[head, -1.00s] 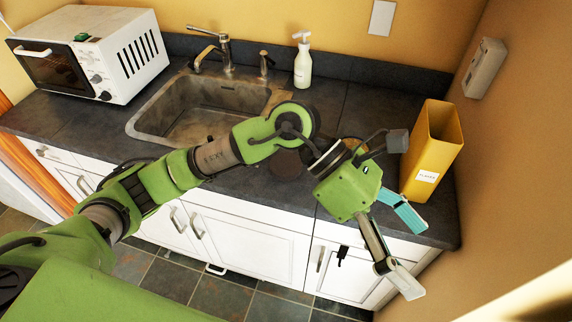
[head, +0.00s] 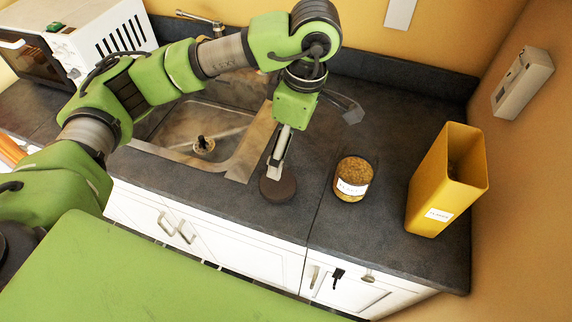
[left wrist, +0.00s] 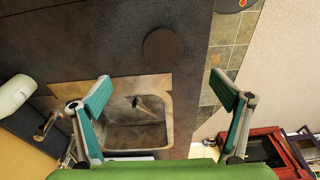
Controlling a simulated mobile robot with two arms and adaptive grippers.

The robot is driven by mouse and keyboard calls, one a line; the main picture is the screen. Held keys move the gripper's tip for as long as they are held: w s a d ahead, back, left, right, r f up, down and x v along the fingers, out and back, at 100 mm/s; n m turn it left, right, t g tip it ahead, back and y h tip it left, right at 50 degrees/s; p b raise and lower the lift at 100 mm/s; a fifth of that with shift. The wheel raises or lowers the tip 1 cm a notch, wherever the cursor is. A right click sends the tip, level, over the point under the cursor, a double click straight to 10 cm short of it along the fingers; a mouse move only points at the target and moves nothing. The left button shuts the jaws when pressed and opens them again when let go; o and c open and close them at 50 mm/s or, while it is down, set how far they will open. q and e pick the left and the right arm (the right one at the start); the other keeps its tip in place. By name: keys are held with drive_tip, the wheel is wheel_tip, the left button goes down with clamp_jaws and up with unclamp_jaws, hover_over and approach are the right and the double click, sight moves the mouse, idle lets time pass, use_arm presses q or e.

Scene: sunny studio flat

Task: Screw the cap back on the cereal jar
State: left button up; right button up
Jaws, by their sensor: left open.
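My left gripper (head: 276,168) points down at the cap. In the left wrist view its teal-padded fingers (left wrist: 160,82) are wide apart with nothing between them, and the cap lies beyond the fingertips. Whether they touch it, I cannot tell. My right gripper is out of view.
A tall yellow container (head: 432,200) stands right of the jar, near the wall. The sink (head: 215,140) is behind the cap to the left. A microwave (head: 90,45) is at the back left. A white bottle (left wrist: 14,95) is in the wrist view. The counter between cap and jar is clear.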

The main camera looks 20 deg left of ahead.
use_arm(q)
drive_tip(key=p, duration=0.2)
hover_over(278, 183)
drive_tip(key=f, duration=0.7)
drive_tip(key=shift+d+f, duration=0.3)
drive_tip(key=shift+d, duration=0.05)
drive_tip(key=shift+f, duration=0.2)
drive_tip(key=f+p, duration=0.3)
drive_tip(key=f, duration=0.1)
drive_tip(key=shift+a, duration=0.25)
drive_tip(key=shift+f, duration=0.55)
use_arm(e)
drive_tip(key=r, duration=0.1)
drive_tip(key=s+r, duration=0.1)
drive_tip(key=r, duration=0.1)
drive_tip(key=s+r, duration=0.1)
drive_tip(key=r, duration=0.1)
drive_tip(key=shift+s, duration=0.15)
